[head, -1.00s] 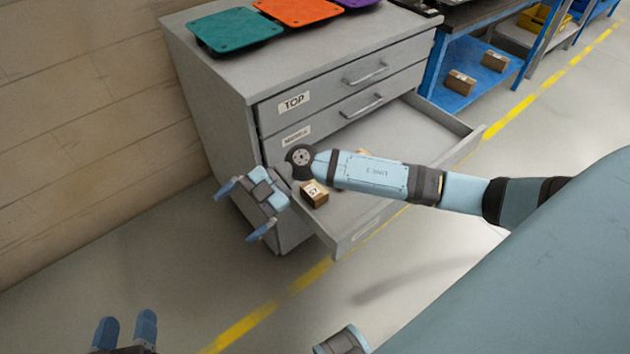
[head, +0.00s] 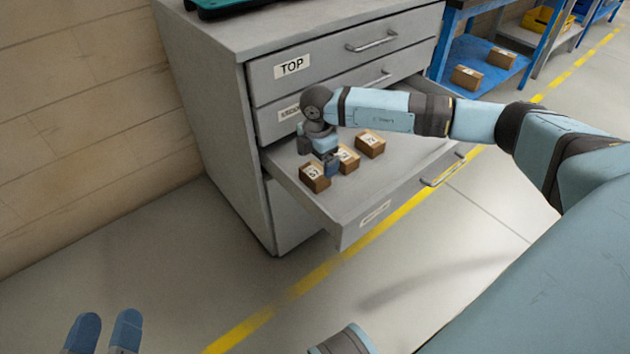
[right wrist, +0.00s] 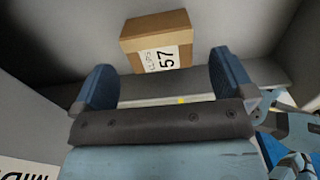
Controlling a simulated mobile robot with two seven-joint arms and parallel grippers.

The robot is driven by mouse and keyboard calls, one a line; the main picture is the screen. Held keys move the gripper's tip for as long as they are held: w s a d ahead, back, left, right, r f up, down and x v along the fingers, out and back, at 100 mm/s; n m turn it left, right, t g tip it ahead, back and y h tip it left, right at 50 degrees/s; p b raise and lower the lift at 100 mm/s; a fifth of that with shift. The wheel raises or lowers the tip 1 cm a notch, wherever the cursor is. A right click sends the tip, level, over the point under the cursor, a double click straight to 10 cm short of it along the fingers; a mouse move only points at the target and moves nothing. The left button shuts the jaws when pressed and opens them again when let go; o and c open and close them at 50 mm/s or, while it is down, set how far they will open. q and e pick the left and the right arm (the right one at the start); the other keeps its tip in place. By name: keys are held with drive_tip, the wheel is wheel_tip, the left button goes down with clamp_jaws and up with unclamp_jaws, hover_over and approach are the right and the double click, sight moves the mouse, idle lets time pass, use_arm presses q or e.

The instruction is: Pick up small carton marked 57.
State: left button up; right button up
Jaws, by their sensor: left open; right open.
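The small carton marked 57 (head: 314,179) is a brown box with a white label. It sits in the open drawer (head: 376,200), near its left end. In the right wrist view the carton (right wrist: 158,42) shows its 57 label just beyond the fingertips, roughly in line with the gap. My right gripper (head: 318,156) is open and empty, pointing down into the drawer beside the carton, partly hidden by its own wrist. Whether it touches the carton I cannot tell. My left gripper (head: 104,330) is open and empty at the lower left, far from the drawer.
Two more cartons, a middle one (head: 347,159) and a right one (head: 370,144), stand close by in the drawer. The grey cabinet (head: 215,110) has shut drawers above, labelled TOP and MIDDLE. A blue shelf (head: 490,70) with cartons stands at the back right. The drawer's right part is clear.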

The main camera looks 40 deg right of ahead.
sight(315, 171)
drive_tip(key=f+b, duration=0.1)
drive_tip(key=f, duration=0.1)
drive_tip(key=f+b, duration=0.1)
drive_tip(key=f, duration=0.1)
drive_tip(key=f+b, duration=0.1)
drive_tip(key=f, duration=0.1)
drive_tip(key=shift+w+a, duration=0.1)
drive_tip(key=shift+a, duration=0.2)
drive_tip(key=shift+f, duration=0.15)
use_arm(q)
drive_tip(key=f, duration=0.1)
drive_tip(key=f+g, duration=0.1)
drive_tip(key=f, duration=0.1)
drive_tip(key=shift+w+f+m, duration=0.2)
drive_tip(key=shift+f+m, duration=0.05)
drive_tip(key=shift+m, duration=0.15)
use_arm(e)
drive_tip(key=shift+c, duration=0.5)
drive_tip(key=c, duration=0.8)
